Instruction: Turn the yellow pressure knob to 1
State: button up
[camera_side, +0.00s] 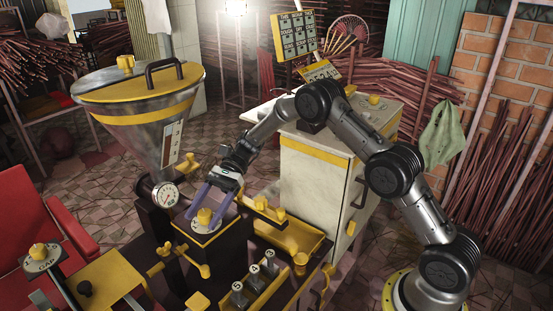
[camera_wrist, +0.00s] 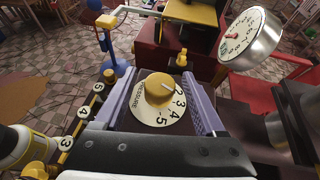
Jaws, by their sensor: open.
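The yellow pressure knob (camera_wrist: 158,88) sits on a round white dial (camera_wrist: 150,114) marked PRESSURE, with the numbers 2, 3, 4 and 5 readable. A white line on the knob points to the right, close to the 2; the 1 cannot be made out. In the side view the knob (camera_side: 204,217) stands on top of the dark machine block. My gripper (camera_side: 210,203) is open, tilted down over the knob. In the wrist view its two purple fingers lie left and right of the knob, with visible gaps on both sides.
A pressure gauge (camera_side: 165,195) stands close to the left of my gripper, below the big hopper (camera_side: 140,95). A yellow lever (camera_side: 262,205) is close on the right. Numbered weights (camera_side: 253,272) stand in front, and a GAP knob (camera_side: 38,251) is at far left.

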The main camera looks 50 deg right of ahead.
jog(key=m+t, duration=0.3)
jog(key=shift+t, duration=0.3)
jog(key=v, duration=0.5)
jog(key=shift+d+r, duration=0.1)
jog(key=shift+r, duration=0.4)
jog(key=s+a+r+n, duration=0.1)
jog(key=s+a+r, duration=0.1)
jog(key=r, duration=0.5)
jog(key=s+a+r+n, duration=0.1)
jog(key=r, duration=0.6)
jog(key=s+r+n+h, duration=0.2)
jog(key=s+n, duration=0.1)
jog(key=s, duration=0.5)
jog(key=s+r+n+h, duration=0.3)
jog(key=s, duration=0.6)
jog(key=shift+a+r+t, duration=0.25)
jog(key=shift+a+t, duration=0.05)
jog(key=shift+a, duration=0.05)
